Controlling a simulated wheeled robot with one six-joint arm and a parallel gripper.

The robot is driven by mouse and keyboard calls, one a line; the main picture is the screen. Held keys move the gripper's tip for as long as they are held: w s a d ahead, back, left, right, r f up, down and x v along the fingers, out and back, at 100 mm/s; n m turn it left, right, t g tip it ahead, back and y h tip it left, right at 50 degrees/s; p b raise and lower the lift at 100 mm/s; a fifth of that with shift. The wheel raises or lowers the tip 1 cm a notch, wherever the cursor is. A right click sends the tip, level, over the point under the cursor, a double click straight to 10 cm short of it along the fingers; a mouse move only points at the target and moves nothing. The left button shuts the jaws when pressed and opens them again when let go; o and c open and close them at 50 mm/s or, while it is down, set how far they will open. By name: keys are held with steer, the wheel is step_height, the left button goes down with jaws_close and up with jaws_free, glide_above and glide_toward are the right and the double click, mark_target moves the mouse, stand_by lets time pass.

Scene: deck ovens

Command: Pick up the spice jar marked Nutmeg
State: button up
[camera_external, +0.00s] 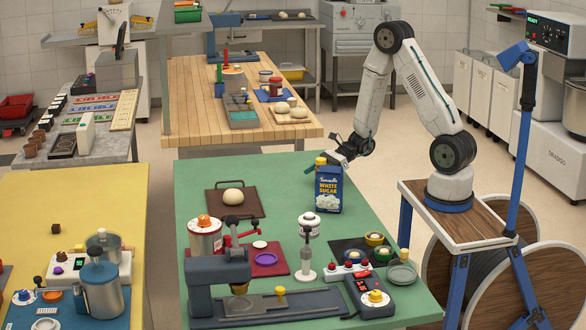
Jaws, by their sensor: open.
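I cannot read the word Nutmeg on anything in this view, so I cannot tell which item is the nutmeg jar. A small yellow top (321,161) shows at the carton's upper left, beside the fingers. I cannot tell whether it belongs to the carton or to something behind it. My gripper is open, and its fingers are small and partly hidden here. No jar shows between them.
A brown tray with a dough ball (233,196) lies left of the carton. In front stand a large tin (205,240), a white dispenser (307,250), a dark press (220,275) and a black tray with small bowls (350,246).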

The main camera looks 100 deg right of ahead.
steer(key=c, duration=1.1)
steer(key=shift+r, duration=0.15)
